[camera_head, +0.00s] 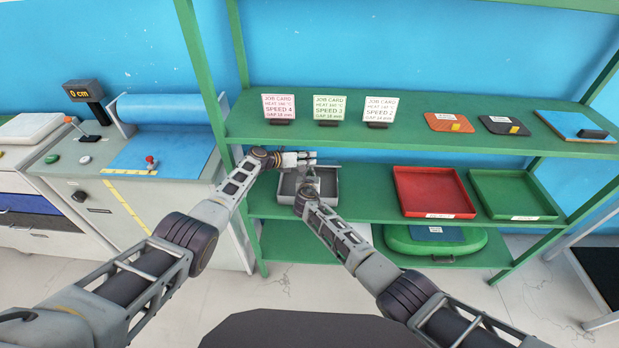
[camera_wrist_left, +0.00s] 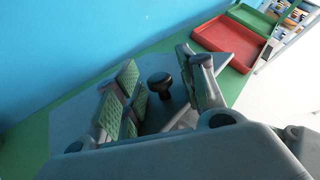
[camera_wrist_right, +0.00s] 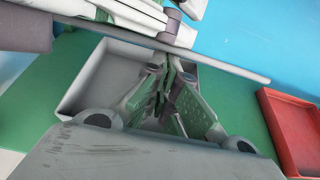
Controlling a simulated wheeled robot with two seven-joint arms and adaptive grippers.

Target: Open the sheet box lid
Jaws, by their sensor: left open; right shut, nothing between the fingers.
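The grey sheet box (camera_head: 286,186) sits on the middle green shelf; its hollow inside shows in the right wrist view (camera_wrist_right: 85,85). Its grey lid (camera_wrist_left: 75,118) carries a black knob (camera_wrist_left: 160,83). The lid seems raised, as its thin edge (camera_wrist_right: 235,70) crosses above the box in the right wrist view; its exact angle is unclear. My left gripper (camera_head: 300,158) is open, with the knob between its spread fingers in the left wrist view (camera_wrist_left: 161,88). My right gripper (camera_head: 314,178) is shut and empty, over the box near the lid edge (camera_wrist_right: 168,78).
A red tray (camera_head: 433,192) and a green tray (camera_head: 512,194) stand to the right on the same shelf. Job cards (camera_head: 330,108) stand on the shelf above. A green post (camera_head: 203,80) rises left of the box. Bare shelf lies between box and red tray.

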